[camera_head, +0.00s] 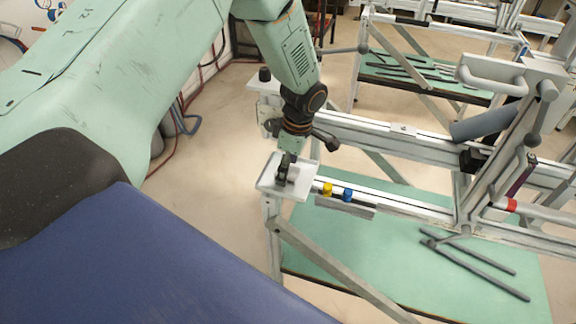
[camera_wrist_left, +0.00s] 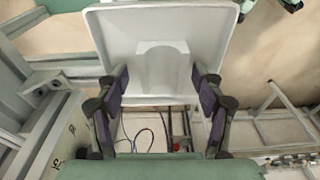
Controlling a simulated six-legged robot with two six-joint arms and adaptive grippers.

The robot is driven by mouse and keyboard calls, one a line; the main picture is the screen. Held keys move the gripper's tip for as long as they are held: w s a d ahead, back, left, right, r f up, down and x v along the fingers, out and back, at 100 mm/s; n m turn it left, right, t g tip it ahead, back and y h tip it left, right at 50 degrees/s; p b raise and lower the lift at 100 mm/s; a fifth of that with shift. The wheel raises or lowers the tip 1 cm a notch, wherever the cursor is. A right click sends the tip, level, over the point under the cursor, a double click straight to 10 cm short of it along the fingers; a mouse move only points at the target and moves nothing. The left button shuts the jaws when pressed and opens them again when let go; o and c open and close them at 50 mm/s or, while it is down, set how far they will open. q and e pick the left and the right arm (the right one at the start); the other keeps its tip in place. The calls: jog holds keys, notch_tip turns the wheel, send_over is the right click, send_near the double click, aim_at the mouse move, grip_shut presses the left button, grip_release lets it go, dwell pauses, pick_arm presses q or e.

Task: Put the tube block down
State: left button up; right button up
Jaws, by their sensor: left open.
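The tube block (camera_wrist_left: 163,68) is a pale block with a rounded top. In the left wrist view it sits on a white tray (camera_wrist_left: 112,28). In the head view the block (camera_head: 293,174) and the tray (camera_head: 268,184) show at the left end of the frame rail, with the block partly hidden by my gripper. My left gripper (camera_wrist_left: 159,75) is open, its dark fingers on either side of the block with a gap visible at each side. It points down over the tray in the head view (camera_head: 285,172). My right gripper is not in view.
A yellow piece (camera_head: 327,189) and a blue piece (camera_head: 347,194) sit on the rail right of the tray. Metal frame beams (camera_head: 400,142) run behind. Dark rods (camera_head: 475,262) lie on the green lower board (camera_head: 385,265). A grey cylinder (camera_head: 483,123) is at the right.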

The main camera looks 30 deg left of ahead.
aim_at(295, 176)
pick_arm(q)
notch_tip(295, 176, up, 12)
jog(key=d, duration=0.2)
jog(key=shift+r+b, duration=0.2)
jog(key=shift+b, duration=0.15)
